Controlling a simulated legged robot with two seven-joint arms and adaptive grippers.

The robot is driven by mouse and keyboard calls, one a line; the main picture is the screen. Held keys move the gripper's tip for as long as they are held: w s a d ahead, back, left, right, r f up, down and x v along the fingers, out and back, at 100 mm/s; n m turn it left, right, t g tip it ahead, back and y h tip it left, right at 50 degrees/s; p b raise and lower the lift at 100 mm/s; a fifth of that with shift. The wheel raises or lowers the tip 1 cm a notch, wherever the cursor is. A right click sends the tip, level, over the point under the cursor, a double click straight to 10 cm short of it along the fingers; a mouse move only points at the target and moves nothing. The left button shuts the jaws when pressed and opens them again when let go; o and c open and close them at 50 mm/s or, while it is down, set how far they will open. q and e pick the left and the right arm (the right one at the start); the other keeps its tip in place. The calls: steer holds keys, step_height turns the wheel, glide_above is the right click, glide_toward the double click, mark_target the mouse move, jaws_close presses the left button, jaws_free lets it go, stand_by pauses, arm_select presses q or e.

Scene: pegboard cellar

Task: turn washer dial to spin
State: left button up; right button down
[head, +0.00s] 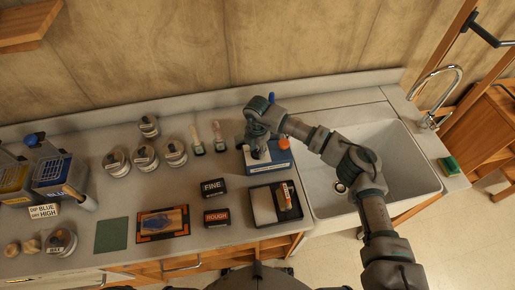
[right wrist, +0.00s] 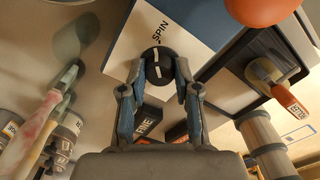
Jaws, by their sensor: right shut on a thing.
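The washer (head: 283,160) is a small blue and white box on the counter, left of the sink. In the right wrist view its white panel (right wrist: 125,52) carries the word SPIN beside a round black dial (right wrist: 157,56) with white marks. Which way the dial points is hard to tell. My right gripper (head: 259,153) reaches down onto the box from above. In the right wrist view its two fingers (right wrist: 159,75) stand on either side of the dial and are shut on it. The dial is mostly hidden by the gripper in the head view. My left gripper is not in view.
An orange ball-like part (head: 283,143) sits close beside the right gripper. A black tray (head: 262,222) with a labelled item lies in front of the washer. FINE (head: 213,187) and ROUGH (head: 216,217) blocks stand to the left. The sink (head: 400,165) is at right.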

mark_target(256, 151)
steer(key=shift+s+f+m, duration=0.1)
steer(key=shift+s+m, duration=0.05)
steer(key=shift+m, duration=0.85)
steer(key=c, duration=0.8)
jaws_free()
steer(key=shift+a, duration=0.15)
steer(key=shift+r, duration=0.25)
steer(key=r, duration=1.1)
steer(key=shift+w+r, duration=0.2)
